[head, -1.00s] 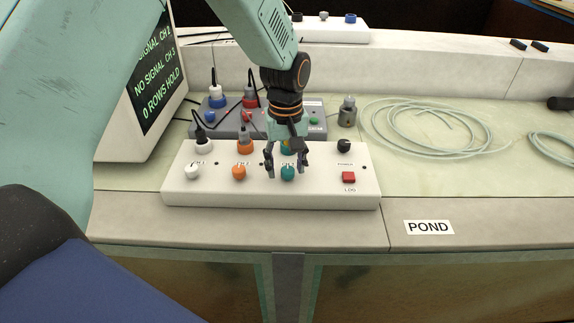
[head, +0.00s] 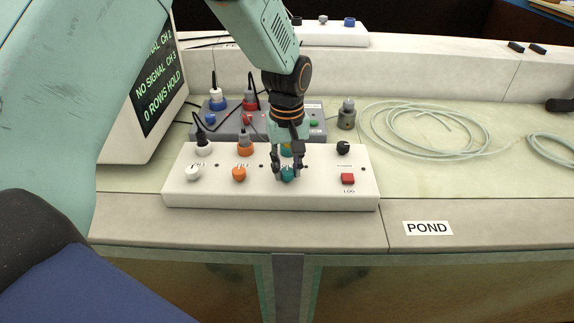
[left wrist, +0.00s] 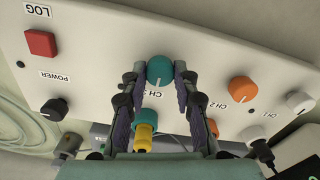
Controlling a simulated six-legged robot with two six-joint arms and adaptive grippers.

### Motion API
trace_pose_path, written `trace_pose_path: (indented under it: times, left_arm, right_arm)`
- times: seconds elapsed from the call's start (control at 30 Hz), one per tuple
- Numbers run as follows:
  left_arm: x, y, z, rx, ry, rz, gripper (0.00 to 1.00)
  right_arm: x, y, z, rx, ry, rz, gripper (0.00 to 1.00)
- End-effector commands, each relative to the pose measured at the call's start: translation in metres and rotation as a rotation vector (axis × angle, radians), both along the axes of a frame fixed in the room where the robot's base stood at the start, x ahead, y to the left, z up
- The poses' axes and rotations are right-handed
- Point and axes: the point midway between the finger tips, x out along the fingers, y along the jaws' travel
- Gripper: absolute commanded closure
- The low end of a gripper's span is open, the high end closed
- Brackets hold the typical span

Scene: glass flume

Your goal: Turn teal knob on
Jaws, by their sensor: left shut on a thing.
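The teal knob (head: 287,174) is on the front of a white control box (head: 220,192), below a teal connector mostly hidden by my gripper. My left gripper (head: 287,172) reaches down from above, its two fingers on either side of the teal knob and shut on it. In the left wrist view the teal knob (left wrist: 160,71) sits between the fingertips, with a white pointer line on it. A teal connector with a yellow plug (left wrist: 145,130) shows between the fingers. My right gripper is not in view.
Beside the teal knob are an orange knob (head: 239,174), a white knob (head: 193,172), a red LOG button (head: 348,179) and a black POWER knob (head: 343,148). Behind stands a grey box (head: 235,127) with cables. A monitor (head: 150,90) is at left; coiled tubing (head: 425,130) lies at right.

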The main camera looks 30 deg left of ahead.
Motion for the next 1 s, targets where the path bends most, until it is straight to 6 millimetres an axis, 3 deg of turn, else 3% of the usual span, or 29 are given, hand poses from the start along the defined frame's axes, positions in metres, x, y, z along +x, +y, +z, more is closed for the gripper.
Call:
trace_pose_path:
  times: [0.37, 1.0]
  left_arm:
    - [0.0, 0.0, 0.003, 0.0, 0.003, -0.091, 1.0]
    - [0.001, 0.0, 0.004, 0.0, -0.001, -0.661, 1.0]
  right_arm:
    - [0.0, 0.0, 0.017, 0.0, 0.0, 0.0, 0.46]
    - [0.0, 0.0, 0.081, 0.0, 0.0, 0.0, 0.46]
